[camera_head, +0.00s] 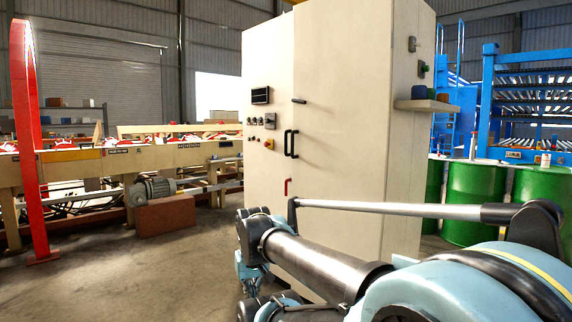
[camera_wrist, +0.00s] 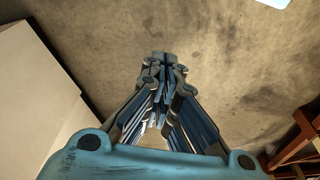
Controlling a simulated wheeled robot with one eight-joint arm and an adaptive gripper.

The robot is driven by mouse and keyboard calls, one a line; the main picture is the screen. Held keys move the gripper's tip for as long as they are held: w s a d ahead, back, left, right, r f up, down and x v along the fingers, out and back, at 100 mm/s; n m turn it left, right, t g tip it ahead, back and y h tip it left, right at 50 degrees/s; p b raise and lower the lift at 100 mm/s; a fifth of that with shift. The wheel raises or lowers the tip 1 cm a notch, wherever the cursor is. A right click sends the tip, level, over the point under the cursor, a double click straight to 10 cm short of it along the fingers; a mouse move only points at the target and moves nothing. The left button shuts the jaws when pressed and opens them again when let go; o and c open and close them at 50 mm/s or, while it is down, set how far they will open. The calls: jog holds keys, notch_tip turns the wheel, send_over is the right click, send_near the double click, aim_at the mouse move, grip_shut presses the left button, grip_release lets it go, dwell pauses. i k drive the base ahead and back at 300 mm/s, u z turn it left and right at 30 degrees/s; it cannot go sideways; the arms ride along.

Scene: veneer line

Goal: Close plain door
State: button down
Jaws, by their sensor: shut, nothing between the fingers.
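A tall cream cabinet (camera_head: 268,70) stands in the middle of the head view. Its plain door (camera_head: 340,120) is the wide front panel, with black handles at its left edge and a small red handle lower down. The door looks about flush with the front; I cannot tell if a small gap remains. My gripper (camera_wrist: 164,62) is shut and empty in the wrist view, over bare floor. A pale cabinet-like surface (camera_wrist: 35,95) is at its left, apart from the fingers. In the head view my arm crosses in front of the cabinet's lower part and hides it.
A switch panel with a small display (camera_head: 260,96) is left of the door. A shelf (camera_head: 424,105) juts from the cabinet's right side. Green drums (camera_head: 473,200) and a blue rack (camera_head: 520,90) stand right. A conveyor (camera_head: 190,155) and red post (camera_head: 28,140) are left. Floor between is clear.

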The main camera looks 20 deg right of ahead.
aim_at(342, 49)
jog(key=u, duration=0.3)
jog(key=i, duration=1.15)
jog(key=z, duration=0.35)
